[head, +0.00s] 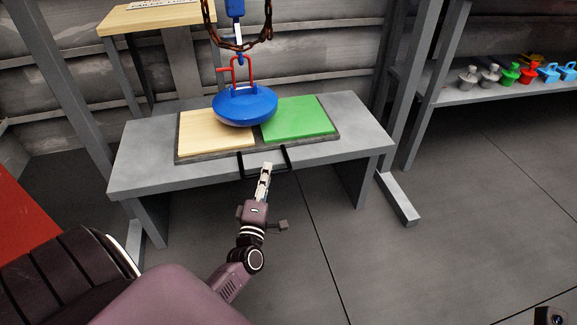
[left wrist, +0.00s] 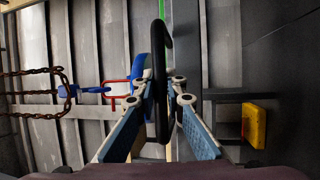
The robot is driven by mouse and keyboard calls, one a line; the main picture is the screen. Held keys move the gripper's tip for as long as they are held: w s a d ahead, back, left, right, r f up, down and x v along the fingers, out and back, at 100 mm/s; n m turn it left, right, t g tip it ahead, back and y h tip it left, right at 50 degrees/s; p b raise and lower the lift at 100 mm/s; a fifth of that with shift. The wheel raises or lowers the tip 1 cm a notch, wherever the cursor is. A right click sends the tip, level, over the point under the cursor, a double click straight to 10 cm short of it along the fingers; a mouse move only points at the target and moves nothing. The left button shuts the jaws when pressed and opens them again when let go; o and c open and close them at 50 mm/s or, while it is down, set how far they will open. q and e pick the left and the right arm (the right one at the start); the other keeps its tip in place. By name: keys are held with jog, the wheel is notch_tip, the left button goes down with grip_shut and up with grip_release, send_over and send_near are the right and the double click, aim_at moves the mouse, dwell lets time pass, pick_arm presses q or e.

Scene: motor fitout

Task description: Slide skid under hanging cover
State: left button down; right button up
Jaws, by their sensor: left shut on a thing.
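The skid (head: 215,156) is a dark flat tray on a grey table, with a pale wooden panel on its left half and a green panel on its right half. A black handle (head: 287,160) sticks out from its front edge. My left gripper (head: 267,166) is at this handle, shut on its black bar (left wrist: 160,45). The blue domed cover (head: 245,108) hangs by its red handle from a hook, in front of the panels' inner edges in the picture; the gap below it is hard to judge. It is partly hidden in the left wrist view (left wrist: 136,72).
A rusty chain (head: 267,25) hangs around the hook above the table. Grey posts (head: 405,80) stand to the right, with a shelf (head: 450,97) of colored weights beyond. A wooden-topped table (head: 150,18) is at the back left. The floor in front is clear.

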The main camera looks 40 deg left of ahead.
pick_arm(q)
jog(key=s+a, duration=0.3)
jog(key=s, duration=0.1)
jog(key=s+a, duration=0.4)
jog(key=s+a+p, duration=0.1)
jog(key=s+a, duration=0.2)
jog(key=s, duration=0.1)
jog(key=shift+s+a+f, duration=0.1)
jog(key=shift+s+a, duration=0.05)
jog(key=shift+a, duration=0.1)
jog(key=c, duration=2)
grip_release()
jog(key=shift+s+a, duration=0.1)
jog(key=shift+s, duration=0.1)
jog(key=shift+o, duration=0.2)
jog(key=shift+w, duration=0.1)
jog(key=v, duration=1.2)
